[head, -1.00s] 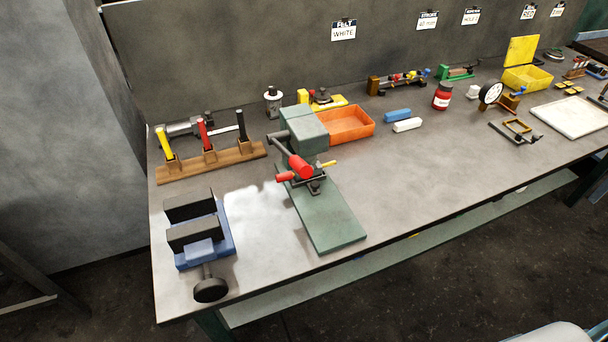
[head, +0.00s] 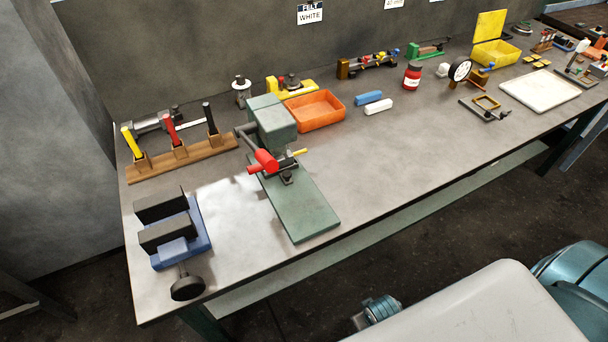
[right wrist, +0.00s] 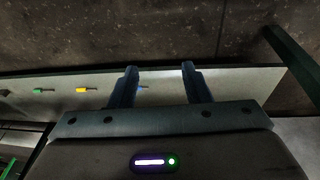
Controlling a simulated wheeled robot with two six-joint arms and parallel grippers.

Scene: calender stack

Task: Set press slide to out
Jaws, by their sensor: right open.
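The press (head: 270,122) is a green machine with a flat green base plate (head: 305,212), standing on the workbench left of the middle in the head view. A red-ended handle (head: 264,162) and a small yellow-tipped part (head: 299,152) sit at its front. I cannot tell which part is the slide or how it is set. My right gripper (right wrist: 158,70) is open and empty in the right wrist view, with both fingers apart and the bench edge and dark floor beyond. My left gripper is not in view.
A blue vise (head: 175,245) stands left of the press at the bench's front corner. A tool rack (head: 182,160), an orange bin (head: 315,108), and blue and white blocks (head: 378,107) are nearby. A white tray (head: 540,90) lies right. The bench middle is clear.

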